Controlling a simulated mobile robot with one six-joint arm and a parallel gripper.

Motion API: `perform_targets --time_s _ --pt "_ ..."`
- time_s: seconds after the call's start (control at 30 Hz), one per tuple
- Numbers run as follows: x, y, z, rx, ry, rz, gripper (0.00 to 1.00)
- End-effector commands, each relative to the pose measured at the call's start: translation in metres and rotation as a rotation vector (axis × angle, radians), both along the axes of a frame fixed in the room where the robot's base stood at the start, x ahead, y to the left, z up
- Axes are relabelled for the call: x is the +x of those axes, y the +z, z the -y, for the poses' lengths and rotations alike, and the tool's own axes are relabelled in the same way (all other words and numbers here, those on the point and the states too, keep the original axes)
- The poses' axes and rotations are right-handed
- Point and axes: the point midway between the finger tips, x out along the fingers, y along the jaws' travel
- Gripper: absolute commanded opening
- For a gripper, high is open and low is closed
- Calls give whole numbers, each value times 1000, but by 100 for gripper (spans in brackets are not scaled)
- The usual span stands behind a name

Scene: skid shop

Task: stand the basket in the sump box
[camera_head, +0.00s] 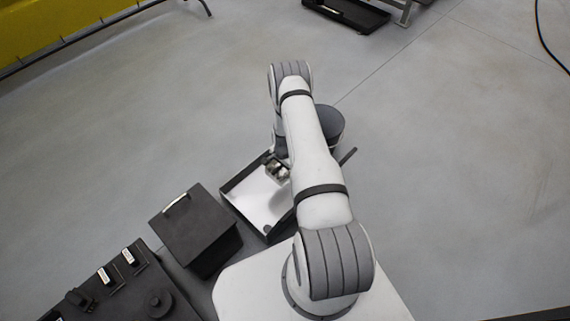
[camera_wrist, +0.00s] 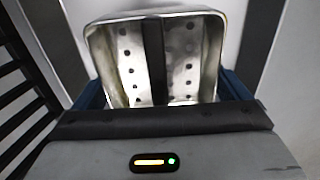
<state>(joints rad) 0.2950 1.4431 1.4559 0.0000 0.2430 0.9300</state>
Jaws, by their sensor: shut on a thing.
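The basket (camera_wrist: 128,62) is a shiny metal, perforated open box with a dark bar across its middle in the wrist view. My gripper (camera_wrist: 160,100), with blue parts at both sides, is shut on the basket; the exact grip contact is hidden. In the head view the basket (camera_head: 278,169) is a small metallic shape below my wrist, partly covered by my arm. It appears over a shallow, dark-walled open box with a pale floor (camera_head: 252,203), which I take as the sump box. I cannot tell whether the basket touches that floor.
A dark box with a pale handle on top (camera_head: 195,228) stands left of the open box. A dark panel with knobs and switches (camera_head: 120,285) is at lower left. A dark tray (camera_head: 348,12) lies far off at the top. The grey floor around is mostly clear.

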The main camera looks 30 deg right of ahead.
Motion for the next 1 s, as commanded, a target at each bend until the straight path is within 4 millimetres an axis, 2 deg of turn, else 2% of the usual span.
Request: perform_targets --time_s 0.03,0.6,0.77,1.0 --pt "0 -9 0 0 0 0 69" --pt "1 -65 -1 -1 2 1 69" --pt "1 -73 -1 -1 2 1 69" --pt "1 -73 -1 0 2 1 69"
